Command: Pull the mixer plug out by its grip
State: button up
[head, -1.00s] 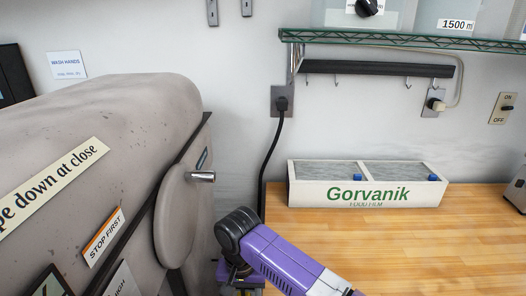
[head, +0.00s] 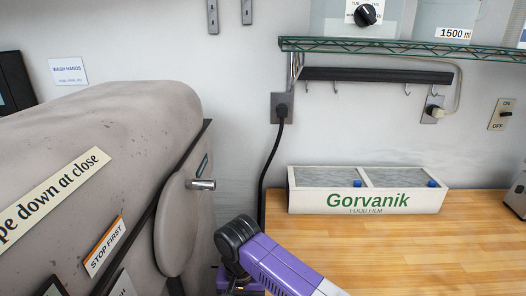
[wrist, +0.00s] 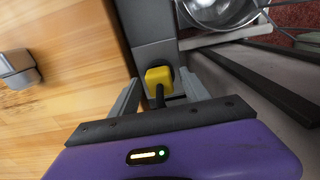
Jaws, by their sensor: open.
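A yellow plug (wrist: 158,78) with a black cord (wrist: 160,97) shows in the wrist view, set against a grey upright surface (wrist: 152,45). My gripper (wrist: 159,84) is open, with one grey finger on each side of the plug. Whether either finger touches it I cannot tell. The plug's prongs are hidden. In the head view, a black plug (head: 281,111) sits in a wall plate and its black cord hangs down beside the table. The yellow plug is not visible there, and my gripper is cut off at the bottom edge.
A large grey machine (head: 90,150) with a round cover fills the head view's left. A Gorvanik film box (head: 367,202) stands on the wooden table (head: 420,245). The wrist view shows a metal bowl (wrist: 222,12) beyond.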

jog(key=shift+c, duration=0.4)
grip_shut()
jog(key=shift+r+p, duration=1.5)
jog(key=shift+r, duration=0.1)
jog(key=shift+r+p, duration=0.5)
jog(key=shift+r, duration=0.9)
